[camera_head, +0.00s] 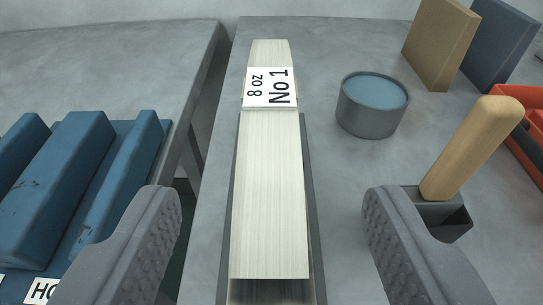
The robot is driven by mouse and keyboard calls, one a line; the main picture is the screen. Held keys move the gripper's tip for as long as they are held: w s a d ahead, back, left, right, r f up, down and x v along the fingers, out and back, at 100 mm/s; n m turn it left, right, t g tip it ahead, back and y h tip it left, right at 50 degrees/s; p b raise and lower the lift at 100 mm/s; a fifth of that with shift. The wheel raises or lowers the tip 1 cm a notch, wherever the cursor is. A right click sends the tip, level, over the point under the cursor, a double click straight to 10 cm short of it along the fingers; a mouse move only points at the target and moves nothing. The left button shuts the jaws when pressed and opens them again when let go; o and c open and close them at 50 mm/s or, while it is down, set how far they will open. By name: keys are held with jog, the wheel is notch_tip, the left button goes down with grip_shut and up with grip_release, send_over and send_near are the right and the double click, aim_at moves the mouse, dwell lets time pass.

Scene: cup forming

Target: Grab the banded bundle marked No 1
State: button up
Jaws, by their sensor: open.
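The banded bundle marked No 1 (270,195) is a long, pale block of stacked sheets. A white label (270,87) reading "8 oz No 1" wraps it toward its far end. It lies lengthwise in a narrow grey holder (316,250) on the table, pointing away from me. My gripper (265,225) is open, with one grey ridged finger on the left and one on the right of the bundle. Both fingers look apart from it, with gaps at each side. Nothing is held. The bundle's underside is hidden in the holder.
A blue ridged fixture (60,190) with a partly cut-off label sits at left, past a gap between tables. At right are a round grey tub (372,105) with blue content, a wooden-handled tool (470,150), an orange crate (522,150), and upright tan (440,45) and dark blue boards (500,45).

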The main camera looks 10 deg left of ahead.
aim_at(268, 104)
jog(key=b+x, duration=0.3)
jog(key=x, duration=0.8)
jog(key=shift+w+a+r, duration=0.1)
jog(key=shift+w+a, duration=0.1)
jog(key=shift+w, duration=0.05)
grip_shut()
